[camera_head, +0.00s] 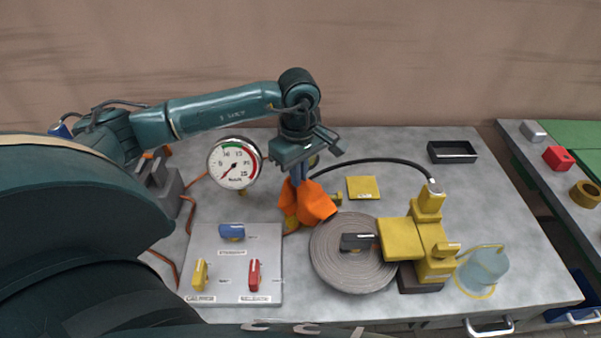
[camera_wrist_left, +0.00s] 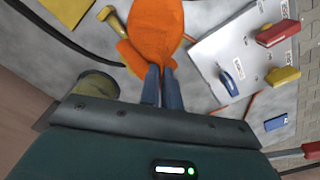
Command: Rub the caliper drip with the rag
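My left gripper (camera_head: 296,180) points down over the middle of the bench. Its blue fingers are shut on an orange rag (camera_head: 313,204), which hangs in folds beside the grey disc (camera_head: 325,268). In the left wrist view the fingers (camera_wrist_left: 162,84) pinch the edge of the rag (camera_wrist_left: 155,30). The yellow caliper (camera_head: 436,240) straddles the right side of the disc, to the right of the rag and apart from it. A thin yellow tube runs from it to a clear jar (camera_head: 487,268). I cannot clearly make out a drip. My right gripper is not in view.
A gauge (camera_head: 235,163) and a grey panel (camera_head: 212,285) with blue, yellow and red levers are on the left. A black hose (camera_head: 378,162) arcs behind the disc to the caliper. A yellow pad (camera_head: 363,187) and black tray (camera_head: 452,152) lie at the back.

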